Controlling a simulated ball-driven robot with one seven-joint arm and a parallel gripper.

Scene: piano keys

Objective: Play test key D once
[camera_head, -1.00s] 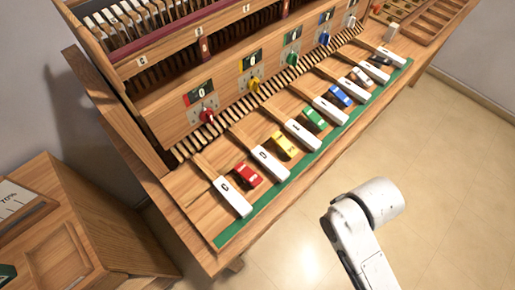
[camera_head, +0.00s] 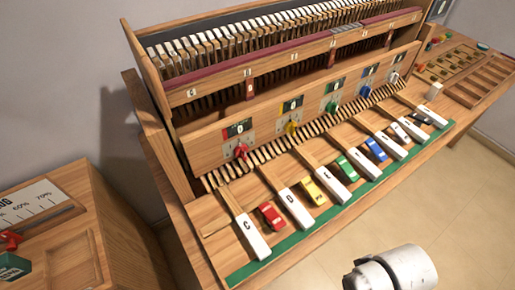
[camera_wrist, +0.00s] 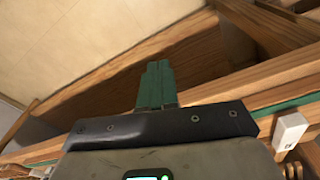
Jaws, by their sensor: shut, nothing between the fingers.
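No key looks clearly pressed. In the wrist view my gripper (camera_wrist: 156,85) has its green fingers together, with nothing between them. The fingers appear over the wooden front of the piano stand; their height cannot be told. A white key (camera_wrist: 290,131) shows at the right there, its letter unclear. The head view does not show my gripper.
A green strip (camera_head: 300,237) runs along the front edge. Coloured knobs, such as the red knob (camera_head: 241,151), stand behind. A wooden cabinet (camera_head: 60,230) is at left. Open floor lies at right.

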